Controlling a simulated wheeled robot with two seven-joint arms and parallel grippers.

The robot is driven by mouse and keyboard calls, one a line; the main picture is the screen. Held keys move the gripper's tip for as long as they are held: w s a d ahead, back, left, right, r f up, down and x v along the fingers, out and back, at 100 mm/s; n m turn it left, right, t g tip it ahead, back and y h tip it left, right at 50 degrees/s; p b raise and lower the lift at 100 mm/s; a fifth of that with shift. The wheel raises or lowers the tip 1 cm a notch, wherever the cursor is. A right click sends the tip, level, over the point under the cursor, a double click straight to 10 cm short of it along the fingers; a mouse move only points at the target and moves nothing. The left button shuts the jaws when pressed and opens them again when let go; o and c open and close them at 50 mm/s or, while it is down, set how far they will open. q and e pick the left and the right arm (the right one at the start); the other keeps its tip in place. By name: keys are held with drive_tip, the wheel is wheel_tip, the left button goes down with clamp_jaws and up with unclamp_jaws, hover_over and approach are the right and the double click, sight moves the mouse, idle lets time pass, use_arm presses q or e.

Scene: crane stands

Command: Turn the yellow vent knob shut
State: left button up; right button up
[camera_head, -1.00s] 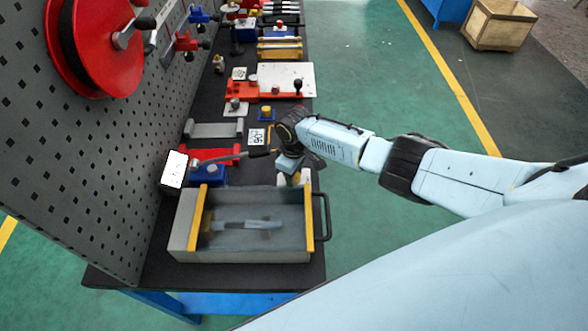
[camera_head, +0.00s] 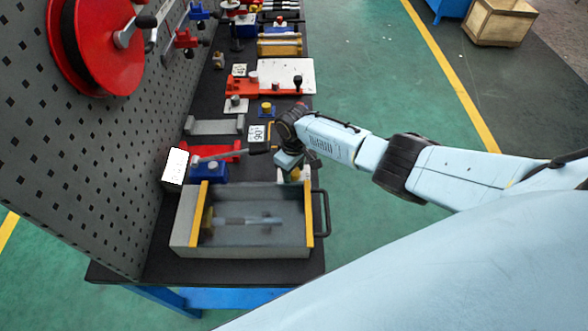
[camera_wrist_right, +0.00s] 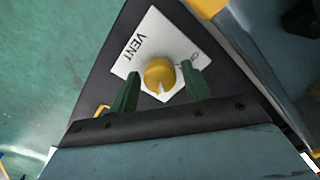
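The yellow vent knob (camera_wrist_right: 159,76) sits on a white plate (camera_wrist_right: 142,47) marked VENT, with more small lettering at the plate's other end. A white pointer mark shows on the knob's lower edge. My right gripper (camera_wrist_right: 158,71) is open, with its two green fingers on either side of the knob and a gap visible at each side. Its depth relative to the knob is hard to judge. In the head view my right gripper (camera_head: 291,164) is over the bench behind the grey tray, and it mostly hides the knob. My left gripper is not in view.
The grey tray (camera_head: 240,252) with yellow edges and a dark side handle (camera_head: 325,213) is close in front of my gripper. A blue block (camera_head: 209,172) with a lever lies to the left. A pegboard (camera_head: 85,160) borders the bench.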

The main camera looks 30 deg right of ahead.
drive_tip(key=shift+o, duration=0.6)
drive_tip(key=shift+r, duration=0.25)
wheel_tip(320, 180, up, 13)
drive_tip(key=p, duration=0.1)
drive_tip(key=shift+p, duration=0.4)
